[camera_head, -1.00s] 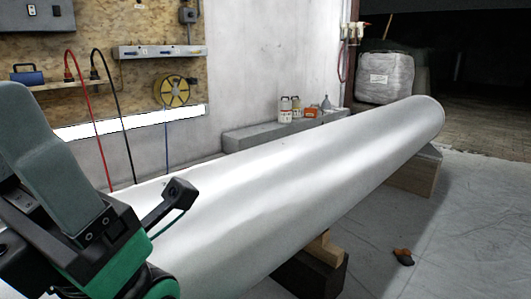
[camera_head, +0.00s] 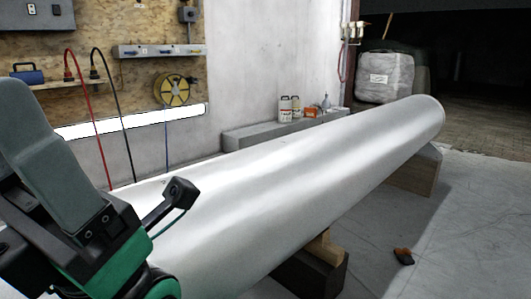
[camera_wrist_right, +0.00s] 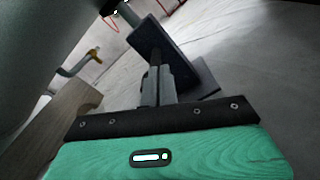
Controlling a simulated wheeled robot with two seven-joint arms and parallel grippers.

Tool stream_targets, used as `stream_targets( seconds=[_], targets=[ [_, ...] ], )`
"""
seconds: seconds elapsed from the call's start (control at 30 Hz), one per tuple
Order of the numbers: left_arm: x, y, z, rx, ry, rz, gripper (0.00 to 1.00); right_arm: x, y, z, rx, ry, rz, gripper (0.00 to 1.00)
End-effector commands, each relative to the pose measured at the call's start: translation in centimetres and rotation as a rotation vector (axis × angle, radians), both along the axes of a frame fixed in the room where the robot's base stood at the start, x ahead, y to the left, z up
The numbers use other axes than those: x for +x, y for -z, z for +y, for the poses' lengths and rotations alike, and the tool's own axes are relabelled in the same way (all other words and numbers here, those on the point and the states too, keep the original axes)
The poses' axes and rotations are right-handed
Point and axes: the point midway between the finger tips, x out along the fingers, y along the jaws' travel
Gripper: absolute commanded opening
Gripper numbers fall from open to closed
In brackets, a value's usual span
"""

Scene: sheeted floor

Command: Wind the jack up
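A grey crank arm with an orange-yellow end (camera_wrist_right: 94,55) shows at the left of the right wrist view, under the large grey pipe. It may belong to the jack; no jack body can be made out. My right gripper (camera_wrist_right: 158,80) reaches up from its green palm in the right wrist view, to the right of the crank and apart from it. Its fingers overlap a dark plate (camera_wrist_right: 180,65), so their opening is unclear. In the head view my left arm comes in at the lower left beside the pipe; its fingertips are out of sight.
The long grey pipe (camera_head: 270,190) crosses the head view and rests on wooden blocks (camera_head: 415,172) and a dark support (camera_head: 310,272). A small dark and orange object (camera_head: 403,256) lies on the sheeted floor. Bottles (camera_head: 290,107) stand on a ledge behind. Floor at the right is clear.

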Motion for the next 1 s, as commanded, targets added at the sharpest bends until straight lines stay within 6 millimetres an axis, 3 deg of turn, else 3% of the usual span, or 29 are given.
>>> stream_targets(
  seconds=[0.23, 0.7, 1.0],
  targets=[
    [-0.1, -0.5, 0.0, 0.001, 0.000, -0.003, 0.75, -0.2, -0.2, -0.8, -0.002, 0.002, 0.002, 0.00],
    [0.0, -1.5, 0.0, 0.004, -0.002, -0.003, 0.75, -3.7, -0.4, -4.4, 0.000, 0.001, -0.001, 0.00],
    [0.0, -1.5, 0.0, 0.003, -0.002, -0.002, 0.73, -3.9, -0.4, -4.6, 0.000, 0.002, -0.002, 0.00]
  ],
)
